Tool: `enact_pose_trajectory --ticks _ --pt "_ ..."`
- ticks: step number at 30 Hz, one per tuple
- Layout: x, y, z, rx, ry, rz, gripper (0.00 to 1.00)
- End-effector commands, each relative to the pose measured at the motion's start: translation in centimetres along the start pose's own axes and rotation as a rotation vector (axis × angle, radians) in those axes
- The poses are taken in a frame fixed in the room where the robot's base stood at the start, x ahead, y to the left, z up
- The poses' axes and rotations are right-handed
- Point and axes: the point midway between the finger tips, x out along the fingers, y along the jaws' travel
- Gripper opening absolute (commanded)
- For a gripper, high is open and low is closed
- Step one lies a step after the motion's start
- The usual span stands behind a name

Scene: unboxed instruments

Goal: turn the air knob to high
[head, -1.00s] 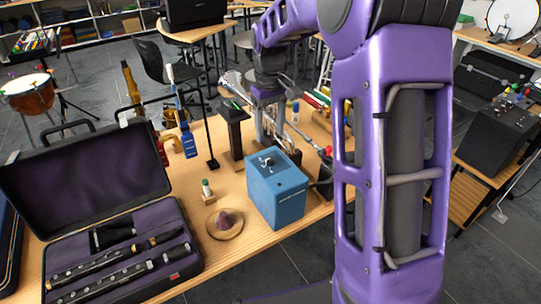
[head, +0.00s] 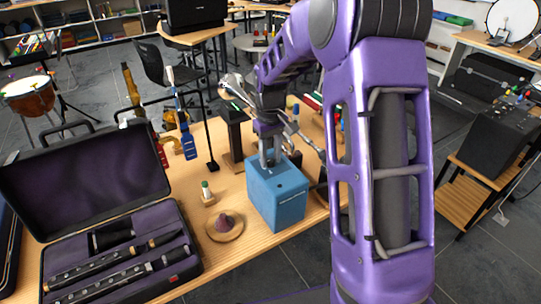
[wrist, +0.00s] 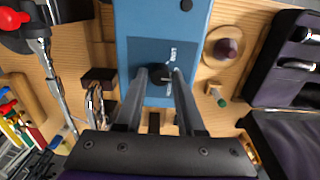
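The blue box (head: 277,195) stands on the wooden table, and its top also shows in the wrist view (wrist: 195,20). The black air knob (wrist: 160,76) sits on a dark panel with small white lettering on the box's top; the lettering is too small to read surely. In the head view the knob is hidden by my gripper (head: 268,155), which points straight down at the box. In the wrist view my gripper (wrist: 160,82) has its two fingers apart, one on each side of the knob. I cannot tell whether they touch it.
An open instrument case (head: 120,255) lies further left. A dark stand (head: 232,140) is behind the box.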

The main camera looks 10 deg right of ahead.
Motion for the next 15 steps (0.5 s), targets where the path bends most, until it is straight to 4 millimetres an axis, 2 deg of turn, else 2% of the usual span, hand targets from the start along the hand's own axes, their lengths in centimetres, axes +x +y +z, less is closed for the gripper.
enact_pose_trajectory --ticks 1,6,15 --pt "-0.01 0.0 0.0 0.0 0.0 0.0 0.27" --pt "-0.02 0.0 0.0 0.0 0.0 0.0 0.0" --pt "-0.04 -0.01 -0.01 0.01 0.0 0.0 0.0"
